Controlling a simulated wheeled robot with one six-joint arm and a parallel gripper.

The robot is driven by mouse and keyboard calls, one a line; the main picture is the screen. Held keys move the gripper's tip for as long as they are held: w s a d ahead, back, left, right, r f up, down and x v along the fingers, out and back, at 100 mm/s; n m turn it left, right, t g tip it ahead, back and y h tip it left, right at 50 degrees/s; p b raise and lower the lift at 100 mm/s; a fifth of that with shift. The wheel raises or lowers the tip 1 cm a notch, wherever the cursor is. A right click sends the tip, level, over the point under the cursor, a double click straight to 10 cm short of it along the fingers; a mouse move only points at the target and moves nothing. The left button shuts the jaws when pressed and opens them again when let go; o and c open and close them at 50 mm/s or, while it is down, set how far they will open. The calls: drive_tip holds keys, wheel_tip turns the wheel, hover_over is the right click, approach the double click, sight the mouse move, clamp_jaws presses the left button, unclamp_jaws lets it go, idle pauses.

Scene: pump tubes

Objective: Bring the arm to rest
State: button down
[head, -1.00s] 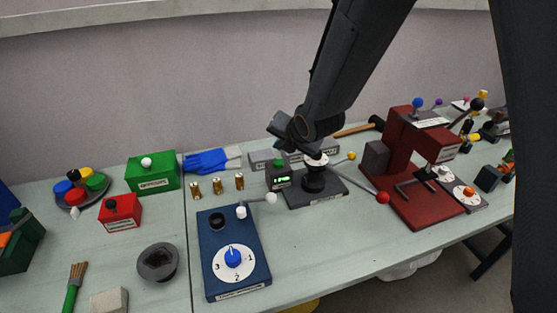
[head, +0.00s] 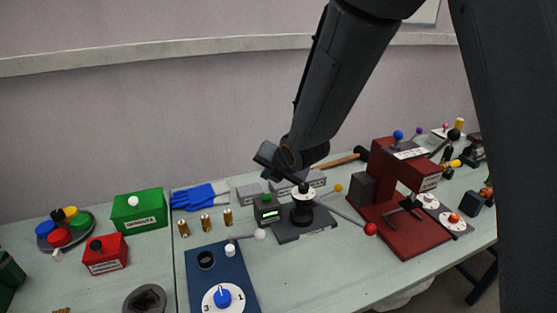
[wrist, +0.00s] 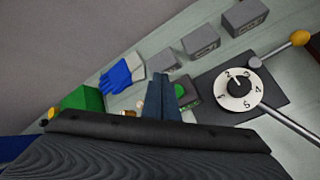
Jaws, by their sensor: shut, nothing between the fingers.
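My arm (head: 340,80) reaches down from the top of the head view, over the back of the table. My gripper (head: 302,186) is shut and empty, its tips appearing in front of the dark device with a white dial (wrist: 238,90). In the wrist view its fingers (wrist: 163,82) are together and overlap the small box with a green button (wrist: 180,90). I cannot tell how high the tips are above the table or whether they touch anything.
A long rod with a red ball (head: 371,229) sticks out from the dial device. A dark red press (head: 405,235) stands to the right, a blue dial panel (head: 228,262) in front. Blue gloves (head: 195,196) and a green box (head: 139,210) lie left. Above the table is free room.

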drive_tip(key=s+d+m+g+h, duration=0.15)
drive_tip(key=s+d+m, duration=0.25)
drive_tip(key=d+m, duration=0.6)
drive_tip(key=s+d+m+g+h, duration=0.1)
drive_tip(key=s+d+m+h, duration=0.3)
drive_tip(key=d+m, duration=0.55)
drive_tip(key=s+d+r+m+g, duration=0.1)
drive_tip(key=s+d+m+g, duration=0.2)
drive_tip(key=s+d+m, duration=0.8)
wheel_tip(320, 180, down, 6)
drive_tip(key=s+a+m+b, duration=0.2)
drive_tip(key=b, duration=0.3)
drive_tip(key=shift+s+a+f+m+g+y, duration=0.15)
drive_tip(key=shift+a+m+g+y, duration=0.2)
drive_tip(key=shift+g, duration=0.1)
